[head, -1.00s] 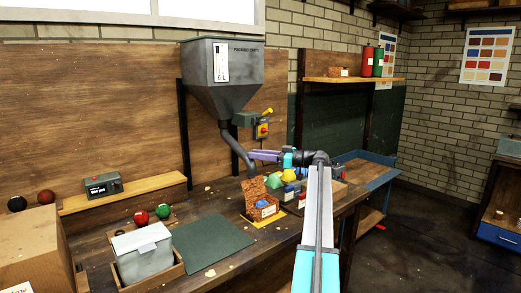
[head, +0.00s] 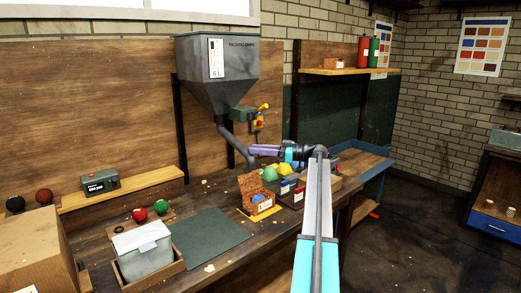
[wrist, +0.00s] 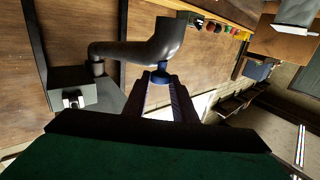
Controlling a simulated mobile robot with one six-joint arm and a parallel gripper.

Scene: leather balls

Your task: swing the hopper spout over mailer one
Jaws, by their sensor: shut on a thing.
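The grey hopper (head: 216,75) hangs on the wooden back wall. Its curved spout (head: 234,143) reaches down towards the bench. My gripper (head: 252,152) is at the spout's lower end. In the wrist view the spout (wrist: 140,50) bends down to a blue part (wrist: 160,77) at its end, and my gripper's two fingers (wrist: 160,88) close in at it. An open brown speckled mailer box (head: 249,187) with blue contents stands on a yellow patch, just below and right of the spout end. I cannot read its number.
A green mat (head: 210,236) lies left of the mailer. A grey lidded bin (head: 143,252) and a cardboard box (head: 35,250) stand at the front left. Coloured balls and small boxes crowd the bench right of the mailer. A blue tray (head: 365,160) is farther right.

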